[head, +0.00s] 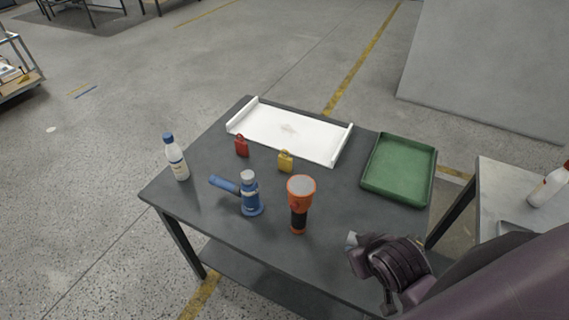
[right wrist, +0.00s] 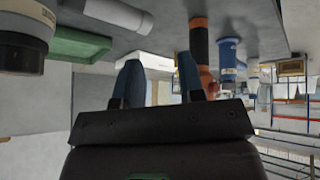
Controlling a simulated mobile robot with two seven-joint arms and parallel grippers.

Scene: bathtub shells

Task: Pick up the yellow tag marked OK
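The yellow tag (head: 286,160), shaped like a small padlock, stands on the dark table just in front of the white tray. Its marking is too small to read. A similar red tag (head: 242,146) stands to its left. My right gripper (head: 352,240) is over the table's front right part, apart from the yellow tag and to its lower right. In the right wrist view its two fingers (right wrist: 160,80) are spread with nothing between them. I cannot make out the yellow tag in that view. My left gripper is not in view.
An orange flashlight (head: 299,203) and a blue valve-like part (head: 250,195) stand in front of the tags. A white bottle (head: 176,158) is at the left edge. The white tray (head: 290,132) and green tray (head: 398,170) lie behind and right. A side table (head: 508,190) is at right.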

